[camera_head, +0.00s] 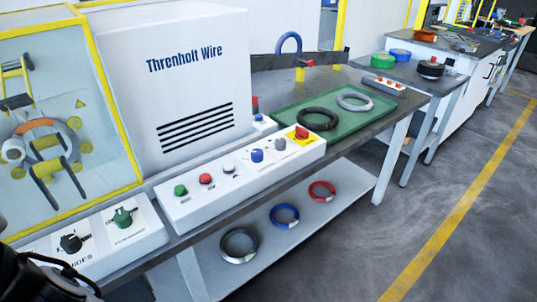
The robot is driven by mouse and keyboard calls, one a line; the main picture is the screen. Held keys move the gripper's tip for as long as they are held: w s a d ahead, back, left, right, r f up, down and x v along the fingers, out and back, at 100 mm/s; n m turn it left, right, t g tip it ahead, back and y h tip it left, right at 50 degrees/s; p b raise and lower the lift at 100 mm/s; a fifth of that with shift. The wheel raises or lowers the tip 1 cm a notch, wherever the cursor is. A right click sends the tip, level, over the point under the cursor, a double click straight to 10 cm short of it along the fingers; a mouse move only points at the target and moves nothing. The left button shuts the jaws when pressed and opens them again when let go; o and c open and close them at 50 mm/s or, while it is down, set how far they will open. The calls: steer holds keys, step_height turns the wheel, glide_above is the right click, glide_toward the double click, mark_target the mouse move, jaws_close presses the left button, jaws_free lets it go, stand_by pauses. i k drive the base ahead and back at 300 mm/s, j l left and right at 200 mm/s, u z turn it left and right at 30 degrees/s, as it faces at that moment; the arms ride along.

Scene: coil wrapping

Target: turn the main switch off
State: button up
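A red rotary handle on a yellow plate (301,134) sits at the right end of the white control panel (200,208); it looks like the main switch. Its handle lies roughly flat across the plate, and its position marks are too small to read. Left of it on the same panel are a small grey knob, a blue knob (257,155), a red button (205,179) and a green button (180,190). A dark part of my arm shows in the bottom left corner, away from the red handle. My gripper's fingers are not visible.
A nearer panel carries a black knob (70,242) and a green knob (122,217). The white machine housing (185,80) rises behind the panel. A green tray (335,115) with coils lies beyond. Coils lie on the lower shelf (335,215). The floor at right is clear.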

mark_target(301, 133)
steer(key=i+l, duration=0.7)
steer(key=i, duration=0.2)
